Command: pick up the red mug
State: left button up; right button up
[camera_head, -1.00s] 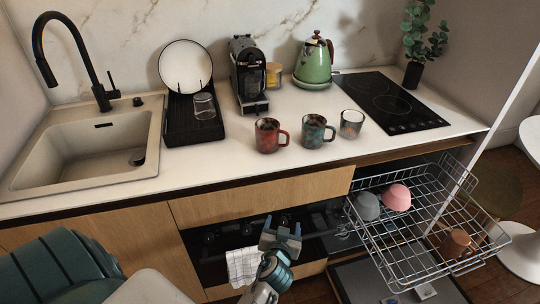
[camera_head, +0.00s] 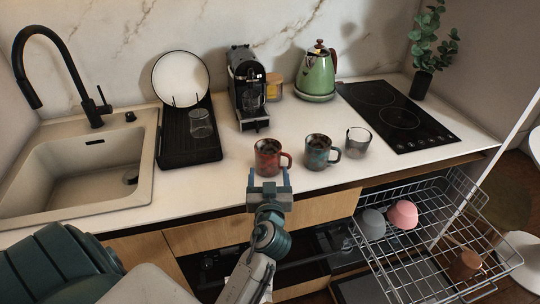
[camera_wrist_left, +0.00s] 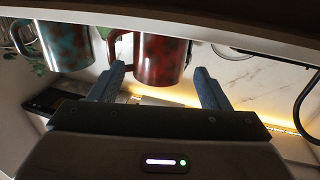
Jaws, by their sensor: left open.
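The red mug (camera_head: 267,158) stands upright near the front edge of the counter, its handle pointing right in the head view. My left gripper (camera_head: 269,181) is open and empty, just in front of the mug at the counter's edge. In the left wrist view, which looks upside down, the red mug (camera_wrist_left: 160,60) appears between and beyond the two spread blue fingers. Whether the fingers touch it or flank it I cannot tell. My right gripper is not in view.
A teal mug (camera_head: 317,153) stands close right of the red mug, with a glass (camera_head: 357,142) beyond it. A black drying rack (camera_head: 188,150) stands to the left. Below right, a wire dishwasher basket (camera_head: 420,240) is pulled out, holding bowls and a brown mug.

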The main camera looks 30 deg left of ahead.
aim_at(268, 164)
pick_arm(q)
jog(key=shift+p+x, duration=0.3)
jog(key=shift+x, duration=0.9)
jog(key=shift+w+a, duration=0.2)
jog(key=shift+w, duration=0.05)
jog(key=shift+w+a+r+p, duration=0.1)
jog(key=shift+w+a+p, duration=0.05)
jog(key=shift+w+p, duration=0.15)
jog(key=p+x, duration=0.2)
jog(key=x, duration=0.2)
jog(key=shift+p, duration=0.3)
jog(key=shift+w+a, duration=0.15)
jog(key=shift+w, duration=0.05)
jog(key=shift+s, duration=0.1)
jog(key=shift+c, duration=1.3)
jog(key=c, duration=0.6)
jog(key=shift+o, duration=0.2)
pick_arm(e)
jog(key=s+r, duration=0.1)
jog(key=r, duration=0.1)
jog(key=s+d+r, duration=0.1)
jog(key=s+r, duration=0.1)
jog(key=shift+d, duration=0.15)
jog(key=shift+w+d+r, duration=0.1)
